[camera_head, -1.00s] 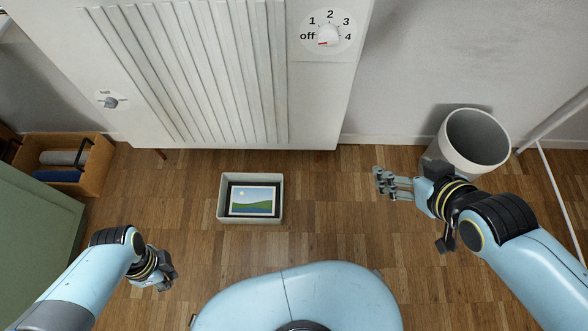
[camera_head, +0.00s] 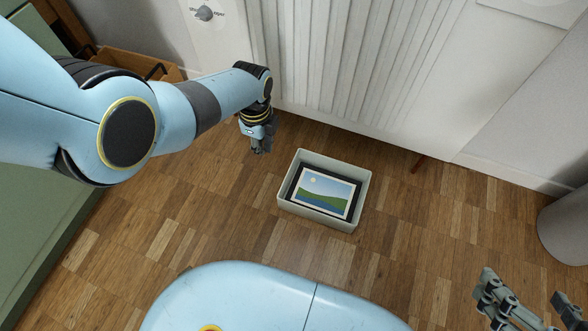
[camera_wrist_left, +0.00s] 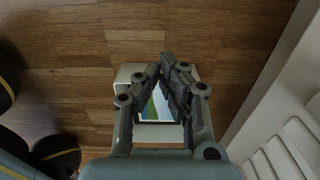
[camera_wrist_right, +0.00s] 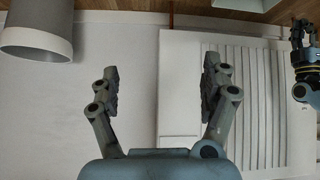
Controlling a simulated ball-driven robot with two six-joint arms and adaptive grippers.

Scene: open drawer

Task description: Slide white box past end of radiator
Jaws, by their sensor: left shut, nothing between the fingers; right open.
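The white box (camera_head: 345,220) is an open-topped pale box on the wooden floor, in front of the radiator (camera_head: 340,60). A framed landscape picture (camera_head: 322,194) lies in it. My left gripper (camera_head: 262,148) is shut and empty, to the left of the box and apart from it in the head view. In the left wrist view the box (camera_wrist_left: 125,72) shows behind the shut fingers (camera_wrist_left: 170,62), which partly hide it. My right gripper (camera_head: 520,310) is at the lower right, far from the box. It is open and empty in the right wrist view (camera_wrist_right: 160,85).
A grey bin (camera_head: 565,228) stands at the right by the wall. An open wooden drawer (camera_head: 130,62) and a green cabinet (camera_head: 30,215) are at the left. A radiator leg (camera_head: 418,164) meets the floor right of the box. The floor between box and bin is clear.

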